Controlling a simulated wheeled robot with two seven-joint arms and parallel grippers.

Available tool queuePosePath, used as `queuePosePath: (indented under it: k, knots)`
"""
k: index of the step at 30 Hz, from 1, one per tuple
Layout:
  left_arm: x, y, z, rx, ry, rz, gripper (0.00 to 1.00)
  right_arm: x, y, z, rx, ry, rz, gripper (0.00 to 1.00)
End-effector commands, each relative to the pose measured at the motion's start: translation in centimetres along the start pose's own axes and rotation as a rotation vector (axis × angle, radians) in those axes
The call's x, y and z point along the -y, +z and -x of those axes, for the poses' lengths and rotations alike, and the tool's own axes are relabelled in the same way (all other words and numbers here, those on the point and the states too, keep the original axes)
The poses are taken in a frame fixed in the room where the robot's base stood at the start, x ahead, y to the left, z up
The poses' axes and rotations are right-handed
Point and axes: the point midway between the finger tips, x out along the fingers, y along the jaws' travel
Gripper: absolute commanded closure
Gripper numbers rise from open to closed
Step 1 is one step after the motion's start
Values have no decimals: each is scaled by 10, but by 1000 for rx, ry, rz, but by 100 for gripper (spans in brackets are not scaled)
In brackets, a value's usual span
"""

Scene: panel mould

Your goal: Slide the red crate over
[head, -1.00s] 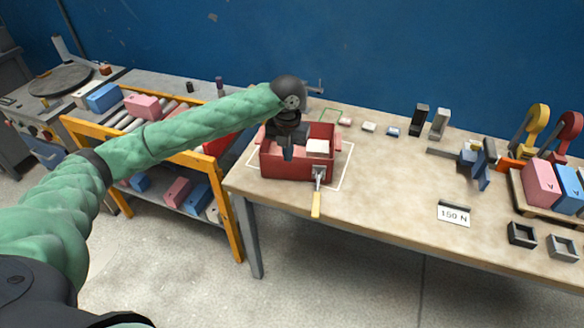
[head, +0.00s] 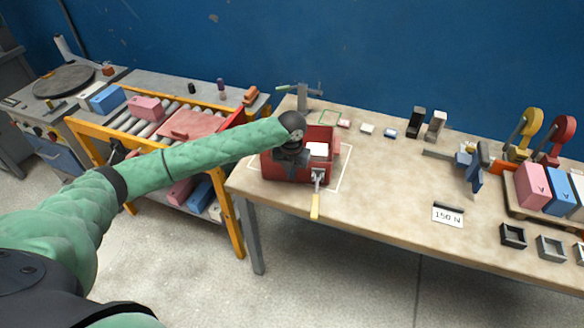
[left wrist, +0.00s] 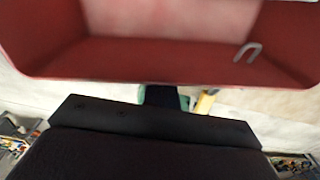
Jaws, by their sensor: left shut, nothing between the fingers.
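The red crate (head: 328,138) stands upright on the left part of the workbench, inside a white outline, with a pale block (head: 318,150) in it. A metal fitting and a yellow-handled tool (head: 315,205) are at its front. My left gripper (head: 290,172) points down at the crate's left part and hides some of it; its fingertips are hard to make out. It is shut and empty. In the left wrist view the red crate (left wrist: 180,55) fills the top, close to the dark gripper body. I cannot tell whether they touch. My right gripper is not in view.
The workbench (head: 390,180) is bare right of the crate up to a "150 N" card (head: 448,214). Small blocks lie behind. Clamps and pink and blue boxes stand at the right. An orange-framed roller conveyor (head: 150,120) stands left of the bench.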

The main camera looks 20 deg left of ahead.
Motion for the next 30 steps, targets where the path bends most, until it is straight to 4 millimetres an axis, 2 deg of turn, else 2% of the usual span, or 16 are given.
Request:
queuePosePath:
  k: [6,17,27,30]
  knots:
    - [0,8,0,0,0,1,100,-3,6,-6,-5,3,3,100]
    - [0,9,0,0,0,0,100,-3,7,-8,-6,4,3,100]
    - [0,50,0,0,0,2,100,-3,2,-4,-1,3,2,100]
    - [0,54,0,0,0,0,100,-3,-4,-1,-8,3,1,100]
